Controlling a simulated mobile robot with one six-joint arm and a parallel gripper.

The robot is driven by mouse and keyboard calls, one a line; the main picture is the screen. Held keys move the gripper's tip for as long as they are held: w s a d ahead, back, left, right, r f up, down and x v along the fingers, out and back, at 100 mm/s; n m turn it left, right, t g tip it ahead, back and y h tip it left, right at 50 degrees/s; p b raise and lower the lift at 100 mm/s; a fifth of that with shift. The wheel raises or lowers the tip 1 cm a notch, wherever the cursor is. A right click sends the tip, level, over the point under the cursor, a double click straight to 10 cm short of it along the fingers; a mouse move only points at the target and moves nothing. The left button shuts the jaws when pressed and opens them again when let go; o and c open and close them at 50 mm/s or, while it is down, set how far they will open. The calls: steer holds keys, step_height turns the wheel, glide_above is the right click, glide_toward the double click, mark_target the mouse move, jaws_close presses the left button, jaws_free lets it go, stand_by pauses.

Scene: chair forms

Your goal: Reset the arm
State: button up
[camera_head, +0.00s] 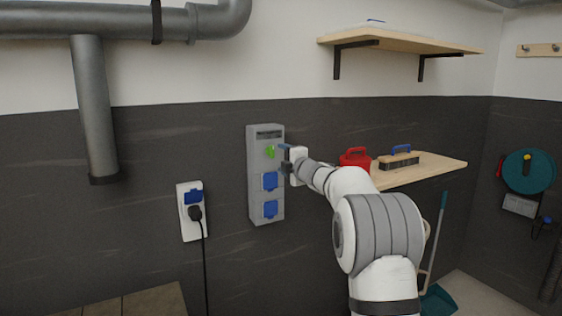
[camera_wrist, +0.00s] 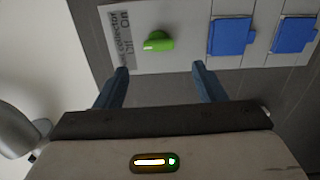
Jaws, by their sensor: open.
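My gripper (camera_head: 285,157) is in front of the upper part of a grey wall box (camera_head: 252,190). In the wrist view my gripper (camera_wrist: 160,68) is open, with its two blue-grey fingers apart and nothing between them. The green knob (camera_wrist: 158,41) lies just beyond the fingertips, apart from them as far as I can tell. The green knob also shows in the head view (camera_head: 270,151). Lettering beside the knob reads partly "collector", "Off" and "On". My arm reaches up from the lower right, bent toward the box.
Two blue socket covers (camera_head: 269,181) sit below the knob. A white socket (camera_head: 191,224) with a black plug is to the left. A wooden shelf (camera_head: 440,173) holds a red container (camera_head: 355,160) and a brush (camera_head: 399,162). Another shelf (camera_head: 400,40) hangs above.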

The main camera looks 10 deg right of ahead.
steer(key=s+f+m+g+h, duration=0.2)
steer(key=s+m, duration=0.4)
steer(key=s, duration=0.6)
steer(key=s+d+f+m+g+h, duration=0.1)
steer(key=s+f+m+g+h, duration=0.2)
steer(key=s, duration=1)
steer(key=s+f+m+g+h, duration=0.2)
steer(key=s+f+m+g, duration=0.3)
steer(key=s+f+m, duration=0.4)
steer(key=s, duration=0.3)
steer(key=shift+s+d+f+m+h, duration=0.25)
steer(key=shift+s+d+m+h, duration=0.05)
steer(key=shift+s+d, duration=0.05)
steer(key=s+a+f+m+g, duration=0.1)
steer(key=s+f, duration=0.1)
steer(key=s, duration=0.3)
steer(key=s+a+f+m+g+y, duration=0.1)
steer(key=s+a+f+g, duration=0.1)
steer(key=s, duration=0.4)
steer(key=s+a+f+m+g+y, duration=0.1)
steer(key=s+f, duration=0.2)
steer(key=s, duration=0.2)
steer(key=shift+s+a+f+g, duration=0.15)
steer(key=shift+s+f+g, duration=0.15)
steer(key=shift+s+f, duration=0.1)
steer(key=shift+c, duration=0.3)
